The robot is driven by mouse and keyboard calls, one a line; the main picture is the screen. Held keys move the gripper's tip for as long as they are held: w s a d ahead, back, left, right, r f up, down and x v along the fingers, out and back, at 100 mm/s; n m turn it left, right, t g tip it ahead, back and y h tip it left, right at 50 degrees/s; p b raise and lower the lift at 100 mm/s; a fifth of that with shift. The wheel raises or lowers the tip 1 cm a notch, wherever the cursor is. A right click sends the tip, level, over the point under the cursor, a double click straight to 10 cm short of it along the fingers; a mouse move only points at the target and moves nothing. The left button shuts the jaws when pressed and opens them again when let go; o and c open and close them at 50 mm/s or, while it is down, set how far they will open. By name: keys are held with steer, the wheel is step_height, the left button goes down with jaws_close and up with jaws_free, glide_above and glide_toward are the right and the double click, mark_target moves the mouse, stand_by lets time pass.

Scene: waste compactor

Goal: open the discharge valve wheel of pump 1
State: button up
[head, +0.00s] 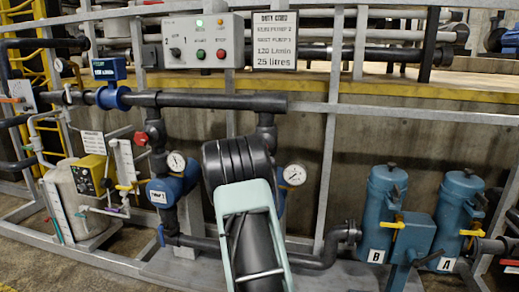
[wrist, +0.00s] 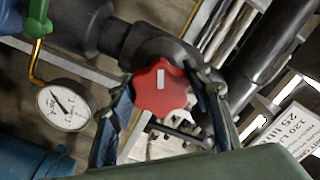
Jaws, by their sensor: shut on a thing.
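In the wrist view a red lobed valve wheel (wrist: 172,98) with a white mark sits on a dark pipe fitting (wrist: 155,48). My gripper (wrist: 163,88) has one finger on each side of the wheel and is shut on it. The white mark points roughly up in the picture. In the head view my arm covers the right-hand pump, its wheel and my gripper. Another red wheel (head: 141,138) shows on the left-hand pump's riser, above a blue pump (head: 165,190) whose small label I cannot read surely.
A pressure gauge (head: 291,175) stands right of my arm; it also shows in the wrist view (wrist: 63,106). A control box (head: 203,41) and a sign (head: 275,41) reading 120 L/min and 25 litres hang above. A horizontal pipe (head: 190,101) crosses behind. Blue filter housings (head: 383,211) stand right.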

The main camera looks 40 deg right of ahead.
steer(key=n+p, duration=0.1)
steer(key=n, duration=0.2)
steer(key=shift+n, duration=0.4)
steer(key=n+p, duration=0.1)
steer(key=n, duration=0.3)
steer(key=shift+n, duration=0.3)
steer(key=n+p, duration=0.1)
steer(key=n, duration=0.2)
steer(key=shift+n, duration=0.3)
steer(key=n+p, duration=0.1)
steer(key=n, duration=0.3)
steer(key=shift+s+d+n, duration=0.1)
steer(key=shift+n, duration=0.2)
steer(key=n, duration=0.3)
steer(key=shift+n+p, duration=0.3)
steer(key=shift+p, duration=0.1)
steer(key=n, duration=0.3)
steer(key=shift+n, duration=0.3)
steer(key=n+b, duration=0.1)
steer(key=n, duration=0.2)
steer(key=shift+s+r+n+b, duration=0.1)
steer(key=shift+n+b, duration=0.75)
steer(key=shift+n, duration=1.25)
